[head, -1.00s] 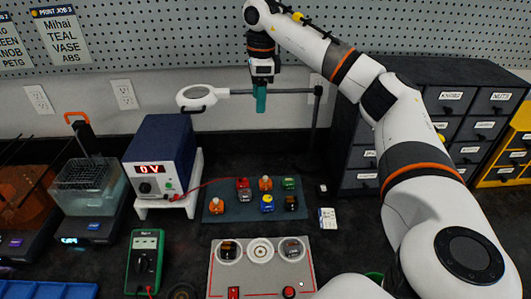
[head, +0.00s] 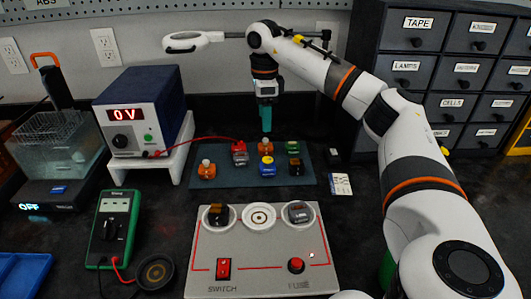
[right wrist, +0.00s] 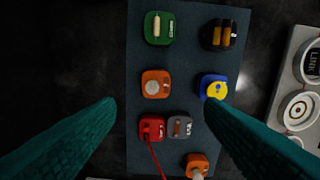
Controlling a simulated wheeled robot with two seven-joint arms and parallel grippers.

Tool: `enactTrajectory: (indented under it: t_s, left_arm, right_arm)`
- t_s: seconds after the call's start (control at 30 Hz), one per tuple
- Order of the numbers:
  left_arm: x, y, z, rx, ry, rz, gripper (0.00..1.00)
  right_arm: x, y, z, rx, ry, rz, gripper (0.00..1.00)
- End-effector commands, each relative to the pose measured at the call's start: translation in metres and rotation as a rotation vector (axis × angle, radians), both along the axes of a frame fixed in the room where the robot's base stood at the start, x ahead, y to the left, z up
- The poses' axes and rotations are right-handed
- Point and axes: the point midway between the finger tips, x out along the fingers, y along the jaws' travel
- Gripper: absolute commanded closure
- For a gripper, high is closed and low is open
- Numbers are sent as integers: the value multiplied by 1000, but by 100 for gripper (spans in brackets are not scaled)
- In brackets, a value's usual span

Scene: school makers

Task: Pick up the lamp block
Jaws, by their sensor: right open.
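Two orange blocks with pale round bulbs look like lamp blocks. One orange block (head: 265,147) sits at the back middle of the dark mat, and it shows in the right wrist view (right wrist: 156,83) left of the blue block. The other orange block (head: 207,171) is at the mat's front left, and it shows low in the wrist view (right wrist: 197,165). My right gripper (head: 266,128) points down above the back orange block, with teal fingers. In the wrist view its fingers (right wrist: 158,106) are spread apart with nothing between them. My left gripper is not in view.
The dark mat (head: 225,178) also holds red (head: 239,150), grey, green (head: 293,147), blue (head: 267,168) and black blocks close by. A red wire runs from the power supply (head: 143,112) to the red block. A socket board (head: 260,275) lies in front.

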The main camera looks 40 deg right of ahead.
Motion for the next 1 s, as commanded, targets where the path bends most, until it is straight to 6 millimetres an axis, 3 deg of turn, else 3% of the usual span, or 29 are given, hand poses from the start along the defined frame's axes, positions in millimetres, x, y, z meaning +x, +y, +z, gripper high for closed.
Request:
enactTrajectory:
  t_s: [0.1, 0.37, 0.63, 0.97, 1.0]
  left_arm:
    - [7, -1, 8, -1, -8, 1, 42]
    - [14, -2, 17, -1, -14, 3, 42]
    - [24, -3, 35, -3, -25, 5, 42]
    - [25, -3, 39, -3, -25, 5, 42]
    - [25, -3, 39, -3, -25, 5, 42]
  right_arm:
    - [-1, -1, -22, 0, 3, -1, 37]
    - [0, -2, -42, 0, 1, -1, 37]
    - [3, -6, -81, -1, 2, 0, 37]
    - [3, -6, -87, 0, 0, 0, 37]
    - [3, -6, -87, 0, 0, 0, 44]
